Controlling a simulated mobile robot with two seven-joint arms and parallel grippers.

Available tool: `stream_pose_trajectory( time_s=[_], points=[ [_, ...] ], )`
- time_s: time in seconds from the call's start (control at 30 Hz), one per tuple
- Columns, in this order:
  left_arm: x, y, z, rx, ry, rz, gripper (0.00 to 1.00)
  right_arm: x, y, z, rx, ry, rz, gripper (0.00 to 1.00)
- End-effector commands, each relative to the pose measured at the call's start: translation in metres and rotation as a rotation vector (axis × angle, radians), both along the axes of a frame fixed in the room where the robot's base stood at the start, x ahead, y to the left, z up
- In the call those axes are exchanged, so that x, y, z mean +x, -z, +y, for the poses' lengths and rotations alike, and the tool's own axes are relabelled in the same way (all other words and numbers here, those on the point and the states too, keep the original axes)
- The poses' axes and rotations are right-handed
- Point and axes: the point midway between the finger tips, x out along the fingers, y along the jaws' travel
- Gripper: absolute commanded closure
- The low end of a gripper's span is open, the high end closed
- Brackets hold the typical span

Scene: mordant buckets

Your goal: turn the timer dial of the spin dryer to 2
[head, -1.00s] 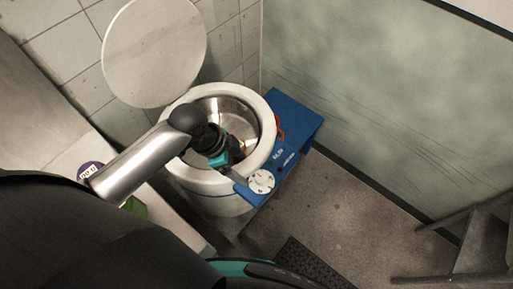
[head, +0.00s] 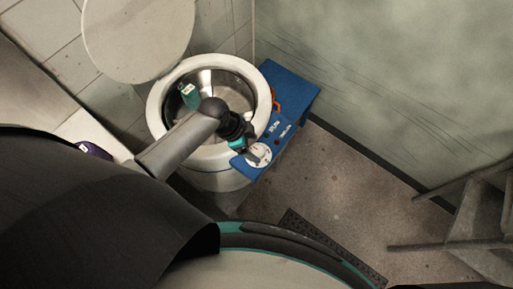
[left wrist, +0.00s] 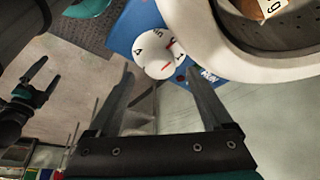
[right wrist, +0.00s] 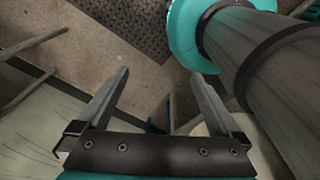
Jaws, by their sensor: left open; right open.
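The spin dryer is a round white tub (head: 158,112) with a steel drum inside and its round lid (head: 140,38) raised. A blue control panel (head: 291,91) is fixed to its right side. The white timer dial (head: 258,155) sits at the panel's near end; it also shows in the left wrist view (left wrist: 153,50) with black digits and a red mark. I cannot tell its setting. My left gripper (head: 243,150) is open beside the dial; in the left wrist view its fingers (left wrist: 159,75) point towards the dial, apparently apart from it. My right gripper (right wrist: 160,73) is open and empty.
A green item (head: 187,95) lies in the drum. An orange handle-like part (head: 277,101) is on the panel. A dark perforated mat (head: 325,245) lies on the floor. A grey metal frame (head: 440,245) stands at the right. The floor between is clear.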

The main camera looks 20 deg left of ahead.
Motion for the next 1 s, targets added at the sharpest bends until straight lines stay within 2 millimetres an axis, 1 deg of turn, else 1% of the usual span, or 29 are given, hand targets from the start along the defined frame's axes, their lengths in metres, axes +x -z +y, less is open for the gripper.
stream_pose_trajectory(
  time_s=[0.03, 0.1, 0.23, 0.4, 0.63, 1.0],
  points=[
    [0.001, 0.007, -0.003, -0.001, 0.0, 0.0, 0.17, -0.001, 0.003, 0.003, 0.004, 0.001, 0.001, 0.0],
    [0.002, 0.014, -0.006, -0.001, -0.001, 0.001, 0.17, -0.002, 0.005, 0.006, 0.008, 0.002, 0.003, 0.0],
    [0.004, 0.023, -0.008, 0.0, 0.0, -0.001, 0.17, -0.005, 0.007, 0.009, 0.011, 0.003, 0.008, 0.0],
    [0.005, 0.026, -0.01, 0.001, 0.001, -0.002, 0.17, -0.01, 0.008, 0.008, 0.01, 0.003, 0.016, 0.0],
    [0.005, 0.026, -0.01, 0.001, 0.001, -0.001, 0.17, -0.011, 0.008, 0.006, 0.006, 0.002, 0.019, 0.0],
    [0.004, 0.026, -0.01, 0.0, 0.0, 0.0, 0.58, -0.011, 0.008, 0.002, 0.001, 0.0, 0.02, 0.0]
  ],
)
